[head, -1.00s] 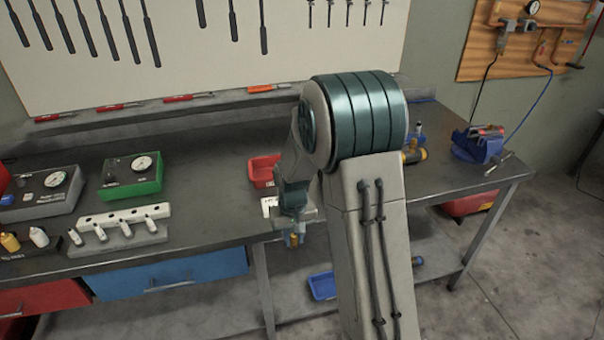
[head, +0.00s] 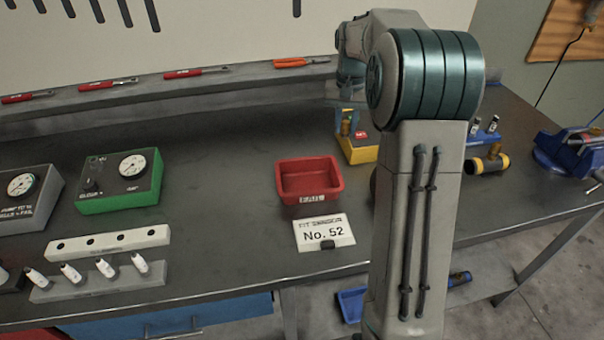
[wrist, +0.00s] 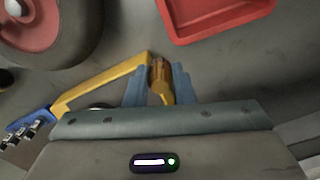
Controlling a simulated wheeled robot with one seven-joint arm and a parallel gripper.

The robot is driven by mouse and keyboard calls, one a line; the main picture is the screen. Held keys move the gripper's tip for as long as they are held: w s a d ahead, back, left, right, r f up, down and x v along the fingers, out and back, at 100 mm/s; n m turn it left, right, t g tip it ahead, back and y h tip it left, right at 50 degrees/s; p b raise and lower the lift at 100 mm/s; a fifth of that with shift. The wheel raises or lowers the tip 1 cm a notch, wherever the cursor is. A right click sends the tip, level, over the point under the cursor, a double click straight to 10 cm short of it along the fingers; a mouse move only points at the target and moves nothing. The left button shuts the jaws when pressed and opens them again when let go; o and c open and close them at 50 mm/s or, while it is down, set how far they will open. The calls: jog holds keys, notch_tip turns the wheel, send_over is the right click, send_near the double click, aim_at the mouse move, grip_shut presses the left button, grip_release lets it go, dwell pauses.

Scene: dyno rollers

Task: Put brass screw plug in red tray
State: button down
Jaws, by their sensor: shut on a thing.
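The brass screw plug (head: 346,128) is held between the blue fingers of my gripper (head: 347,118), toward the back of the bench. In the wrist view the plug (wrist: 160,78) sits between both fingertips (wrist: 158,84), and the gripper is shut on it. The red tray (head: 309,180), labelled FAIL, stands on the bench, nearer the front and left of the gripper in the head view. Its inside looks empty. The tray (wrist: 225,35) also shows at the top right of the wrist view, apart from the plug.
A yellow box (head: 360,151) with a red label is just below the gripper. A card marked No. 52 (head: 324,233) stands before the tray. A green gauge box (head: 119,182) is at left. A wheel with a red hub (wrist: 50,25) shows in the wrist view.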

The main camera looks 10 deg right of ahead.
jog(key=shift+w+r, duration=0.15)
jog(key=shift+w, duration=0.1)
jog(key=s+a+f, duration=0.1)
jog(key=a+f, duration=0.1)
jog(key=a, duration=0.1)
jog(key=s+a+f, duration=0.2)
jog(key=a, duration=0.2)
jog(key=s+a+f, duration=0.2)
jog(key=a, duration=0.1)
jog(key=shift+a+f+p, duration=0.2)
jog(key=shift+f+p, duration=0.05)
jog(key=shift+p, duration=0.15)
jog(key=shift+f, duration=2.1)
jog(key=shift+f, duration=0.25)
jog(key=c, duration=1.2)
grip_release()
jog(key=shift+r, duration=0.1)
jog(key=shift+c, duration=0.2)
jog(key=shift+r, duration=0.1)
